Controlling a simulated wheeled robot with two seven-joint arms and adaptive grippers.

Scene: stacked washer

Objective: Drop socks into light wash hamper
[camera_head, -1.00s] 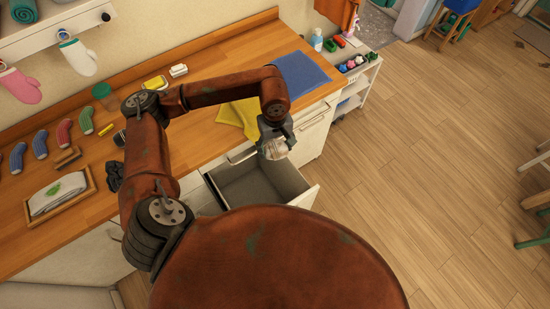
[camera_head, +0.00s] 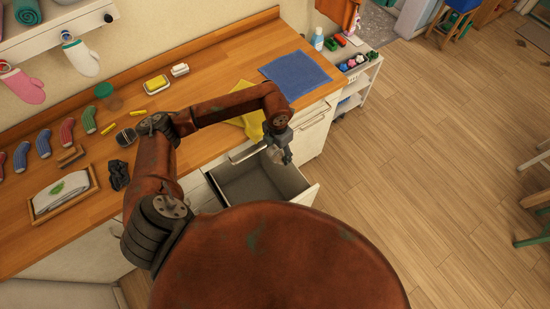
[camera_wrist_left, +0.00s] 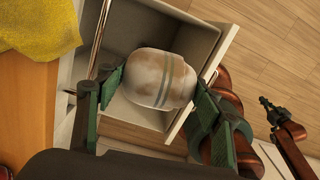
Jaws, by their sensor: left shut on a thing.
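A rolled sock bundle (camera_wrist_left: 155,78), whitish with brown stains and grey-green stripes, sits between the fingers of my left gripper (camera_wrist_left: 155,100) in the left wrist view. The left gripper (camera_head: 285,155) is shut on it. In the head view the bundle is mostly hidden by the fingers. Gripper and bundle are over the open, grey-lined drawer (camera_head: 310,194) under the counter, near its back right part. The drawer's rim (camera_wrist_left: 205,85) shows behind the bundle in the wrist view. My right gripper (camera_wrist_left: 270,112) shows small at the right of the wrist view; its opening is unclear.
The wooden counter (camera_head: 205,90) holds a yellow cloth (camera_head: 247,122), a blue cloth (camera_head: 295,75), several coloured socks (camera_head: 67,131) and a tray (camera_head: 90,176) with a white cloth. A white cart (camera_head: 358,88) stands beyond the drawer. Open floor lies to the right.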

